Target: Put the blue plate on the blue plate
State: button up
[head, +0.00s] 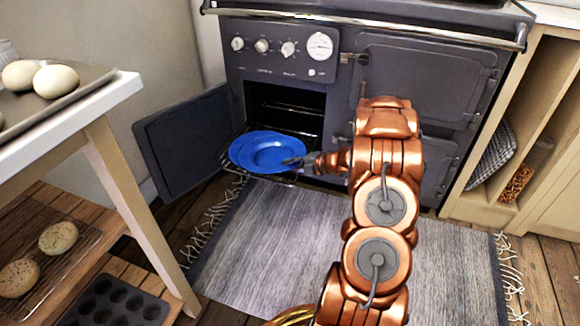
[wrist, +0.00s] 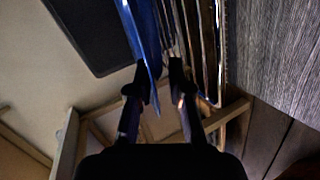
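Two blue plates overlap at the open oven, over the pulled-out wire rack. The right blue plate (head: 272,153) lies partly over the left blue plate (head: 236,149), offset to the right. My gripper (head: 297,162) is at the right rim of the right plate. In the wrist view a blue plate (wrist: 143,35) shows nearly edge-on, its rim reaching between my fingertips (wrist: 158,80), close to the left finger. A gap shows beside the right finger, so the gripper looks open around the rim. I cannot tell whether the rim touches a finger.
The oven door (head: 183,140) stands open at the left. The wire rack (head: 285,180) shows below the plates. The dark stove (head: 420,90) rises behind my arm. A worktable (head: 125,88) with a tray of buns stands at the left. A grey rug (head: 260,250) covers the floor.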

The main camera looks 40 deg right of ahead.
jog(key=shift+o, duration=0.9)
jog(key=shift+s+r, duration=0.1)
jog(key=shift+r, duration=0.2)
jog(key=p+v, duration=0.4)
jog(key=v, duration=0.8)
jog(key=w+d+r+m+g+h, duration=0.2)
jog(key=w+d+r+m+h, duration=0.3)
jog(key=w+r+h, duration=0.15)
jog(key=s+a+r+m+g+h, duration=0.3)
jog(key=a+r+m+h, duration=0.2)
jog(key=r+m, duration=0.2)
jog(key=s+a+m+g+y, duration=0.3)
jog(key=s+a+m+g, duration=0.1)
jog(key=s+a, duration=1.3)
jog(key=s+a+r+m+g+y, duration=0.1)
jog(key=s+a+m+g+y, duration=0.2)
jog(key=s+a, duration=1.4)
jog(key=a+m+g, duration=0.1)
jog(key=a+g, duration=0.2)
jog(key=shift+a+g+y, duration=0.35)
jog(key=shift+a+g, duration=0.05)
